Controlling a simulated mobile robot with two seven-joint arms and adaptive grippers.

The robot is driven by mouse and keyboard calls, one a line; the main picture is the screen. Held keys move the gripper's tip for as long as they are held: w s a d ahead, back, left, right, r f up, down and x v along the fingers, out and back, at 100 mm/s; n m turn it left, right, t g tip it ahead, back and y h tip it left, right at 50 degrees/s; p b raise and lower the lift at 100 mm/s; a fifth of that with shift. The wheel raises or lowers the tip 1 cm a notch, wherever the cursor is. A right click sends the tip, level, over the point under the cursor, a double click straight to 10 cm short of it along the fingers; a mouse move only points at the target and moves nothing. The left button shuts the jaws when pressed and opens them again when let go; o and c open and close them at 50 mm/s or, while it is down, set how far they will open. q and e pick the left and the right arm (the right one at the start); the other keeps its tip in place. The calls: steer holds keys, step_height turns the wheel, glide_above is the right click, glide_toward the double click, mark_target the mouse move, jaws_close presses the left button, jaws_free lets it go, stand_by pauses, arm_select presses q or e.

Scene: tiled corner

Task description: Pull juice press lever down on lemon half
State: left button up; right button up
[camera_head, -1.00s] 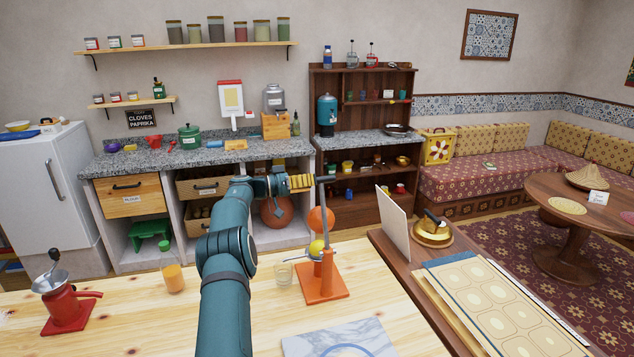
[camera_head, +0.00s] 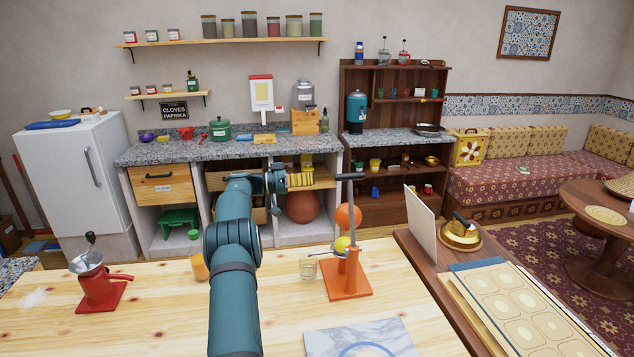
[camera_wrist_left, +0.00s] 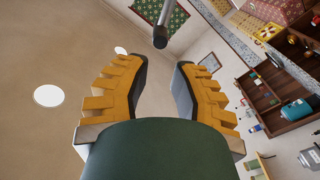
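The orange juice press (camera_head: 347,279) stands on the wooden table with an upright post. A yellow lemon half (camera_head: 342,243) sits on it below a round orange pressing part (camera_head: 348,217). My left gripper (camera_head: 313,177) is at about lever height, just left of the grip's end in the head view. In the left wrist view its yellow-backed fingers (camera_wrist_left: 162,68) are spread and empty, and the dark lever grip (camera_wrist_left: 160,38) shows beyond the fingertips. My right gripper is out of view.
A clear glass (camera_head: 309,268) stands left of the press. An orange juice glass (camera_head: 200,267) is partly behind my left arm. A red grinder (camera_head: 100,285) is at left, a marble board (camera_head: 360,340) in front, and an upright pale panel (camera_head: 420,216) right of the press.

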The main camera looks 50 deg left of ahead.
arm_select(q)
steer(key=w+d+r+m, duration=0.1)
steer(key=w+r+m+t+y, duration=0.1)
steer(key=w+r, duration=0.1)
steer(key=w+d+r+m+t+y+b, duration=0.1)
steer(key=shift+w+d+r+m, duration=0.2)
steer(key=shift+d+r+m, duration=0.05)
steer(key=shift+d+m, duration=0.1)
jaws_close()
steer(key=w+d+r+m+t+y+b, duration=0.1)
steer(key=d+r+m+t+y, duration=0.15)
steer(key=m+y, duration=0.2)
steer(key=s+d+f+m+g+y+b, duration=0.3)
steer(key=s+d+f+m+g+y, duration=0.3)
steer(key=d, duration=0.5)
steer(key=t+p, duration=0.1)
steer(key=p, duration=0.3)
glide_above(351, 207)
steer(key=shift+f+y, duration=0.25)
steer(key=shift+f, duration=0.45)
